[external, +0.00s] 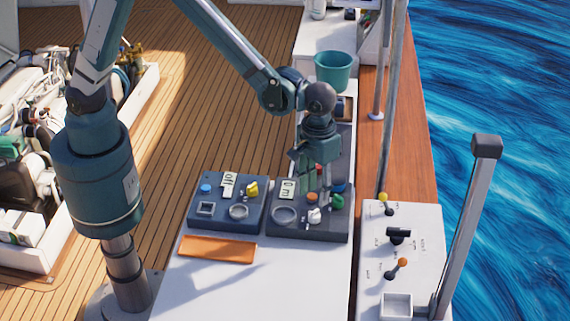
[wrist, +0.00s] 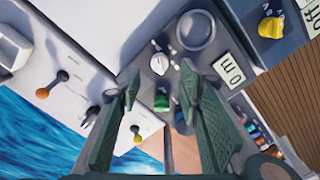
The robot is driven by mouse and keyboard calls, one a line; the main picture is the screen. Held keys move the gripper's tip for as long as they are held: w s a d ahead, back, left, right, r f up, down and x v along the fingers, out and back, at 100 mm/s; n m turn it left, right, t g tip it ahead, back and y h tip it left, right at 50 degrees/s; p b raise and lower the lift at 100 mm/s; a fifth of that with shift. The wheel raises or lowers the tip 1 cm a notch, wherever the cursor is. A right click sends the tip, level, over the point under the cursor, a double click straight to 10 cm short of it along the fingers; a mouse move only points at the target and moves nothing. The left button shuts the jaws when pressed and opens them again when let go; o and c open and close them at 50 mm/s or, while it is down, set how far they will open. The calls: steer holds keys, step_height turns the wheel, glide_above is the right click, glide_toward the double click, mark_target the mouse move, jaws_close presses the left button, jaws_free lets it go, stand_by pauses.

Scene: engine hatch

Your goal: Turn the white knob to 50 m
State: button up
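The white knob (external: 314,215) is on the front right of the dark right-hand control box (external: 258,228). In the wrist view the white knob (wrist: 158,64) shows between and just beyond my fingertips, with nothing touching it. A white display (external: 288,189) on the same box reads "0 m"; it also shows rotated in the wrist view (wrist: 229,69). My gripper (wrist: 160,79) is open and empty. In the external view my gripper (external: 318,178) hangs over the back of this box, and its fingers partly cover the controls there.
A green knob (external: 337,202), an orange button (external: 311,197) and a round dial (external: 285,214) crowd the white knob. A blue box (external: 206,218) with a yellow knob (external: 251,188) stands left. A lever panel (external: 402,222) is at right. The table front is clear except an orange plate (external: 217,248).

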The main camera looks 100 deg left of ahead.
mark_target(315, 211)
steer(key=shift+f, duration=0.15)
stand_by(0.3)
steer(key=shift+f, duration=3.85)
steer(key=shift+c, duration=0.3)
steer(key=c, duration=0.9)
